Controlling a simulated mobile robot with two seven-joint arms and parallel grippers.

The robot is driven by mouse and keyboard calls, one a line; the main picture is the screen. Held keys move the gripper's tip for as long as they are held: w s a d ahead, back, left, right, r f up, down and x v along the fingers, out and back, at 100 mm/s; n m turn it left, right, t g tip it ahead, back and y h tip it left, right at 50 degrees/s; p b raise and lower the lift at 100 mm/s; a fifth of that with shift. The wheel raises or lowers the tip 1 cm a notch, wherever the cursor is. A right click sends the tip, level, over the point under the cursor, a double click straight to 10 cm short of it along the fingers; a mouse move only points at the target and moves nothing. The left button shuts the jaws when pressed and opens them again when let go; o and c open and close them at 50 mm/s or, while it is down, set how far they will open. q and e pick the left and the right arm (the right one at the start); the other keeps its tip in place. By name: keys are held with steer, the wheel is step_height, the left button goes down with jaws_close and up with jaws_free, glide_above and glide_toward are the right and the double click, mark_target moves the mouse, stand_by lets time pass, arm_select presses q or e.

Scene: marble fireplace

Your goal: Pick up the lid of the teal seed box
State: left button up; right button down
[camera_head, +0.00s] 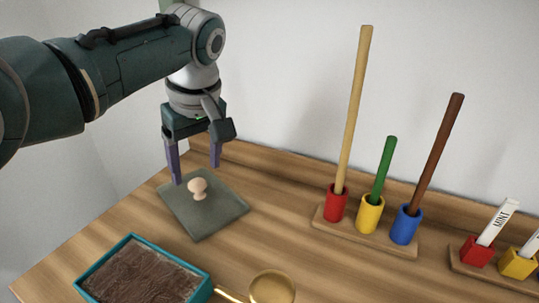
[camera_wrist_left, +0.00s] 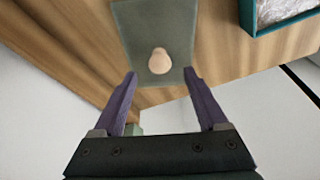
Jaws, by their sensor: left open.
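The lid (camera_head: 221,213) is a flat grey-green square plate with a pale round knob (camera_head: 198,187) in its middle, lying on the wooden table. It also shows in the left wrist view (camera_wrist_left: 135,25), with the knob (camera_wrist_left: 159,62). The teal seed box (camera_head: 207,284) stands open in front of the lid, with dark brown soil inside. Its corner shows at the upper right of the left wrist view (camera_wrist_left: 247,15). My left gripper (camera_head: 196,174) is open and empty, pointing down over the lid's far part, its fingers apart on either side of the knob's line. My right gripper is not in view.
A rack (camera_head: 368,232) with red, yellow and blue cups holding upright sticks stands to the right. A second rack (camera_head: 490,274) with labelled markers is at the far right. A brass round dish with a handle (camera_head: 272,288) lies at the front. Table between lid and rack is clear.

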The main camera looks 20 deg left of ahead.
mark_target(197, 182)
arm_select(q)
steer(key=b+x, duration=0.1)
steer(key=x, duration=0.2)
steer(key=shift+f+b, duration=0.3)
steer(key=shift+f, duration=0.05)
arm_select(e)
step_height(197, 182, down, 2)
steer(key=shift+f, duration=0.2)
arm_select(q)
steer(key=shift+c, duration=0.3)
jaws_close()
